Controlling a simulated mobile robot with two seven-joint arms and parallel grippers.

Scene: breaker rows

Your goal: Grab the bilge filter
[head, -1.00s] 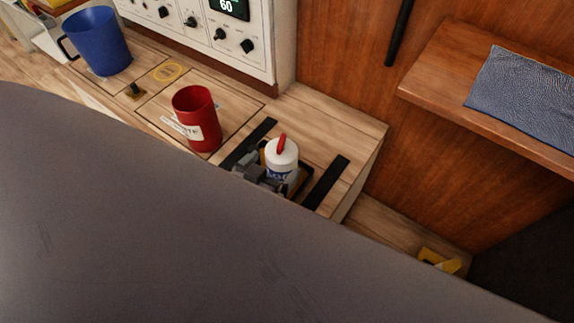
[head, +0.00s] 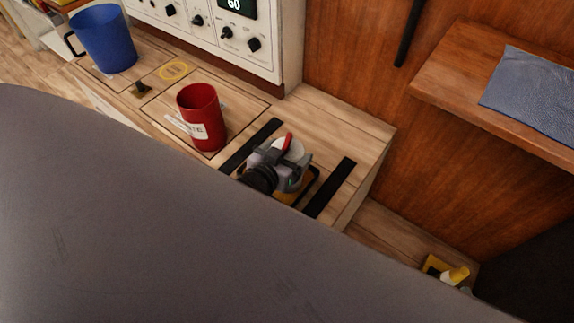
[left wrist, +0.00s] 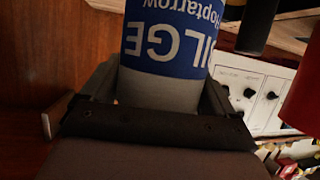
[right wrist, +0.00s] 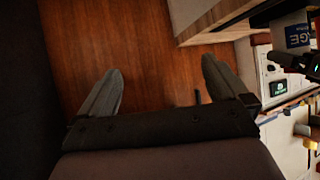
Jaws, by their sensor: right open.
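The bilge filter (head: 291,151) is a white cylinder with a red top part. It stands upright in a dark-rimmed place between two black strips on the wooden counter. In the left wrist view its blue "BILGE" label (left wrist: 165,45) fills the space between the fingers. My left gripper (head: 281,170) has one finger on each side of the filter; whether the fingers press on it is unclear. My right gripper (right wrist: 160,75) is open and empty, away from the counter. The filter's label (right wrist: 298,36) also shows at the right wrist view's edge.
A red labelled cup (head: 203,118) stands just left of the filter, and a blue mug (head: 107,42) farther left. A white control panel (head: 270,50) stands behind. A wooden shelf (head: 435,75) with a blue cloth (head: 535,90) is at right. A yellow object (head: 455,273) sits lower right.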

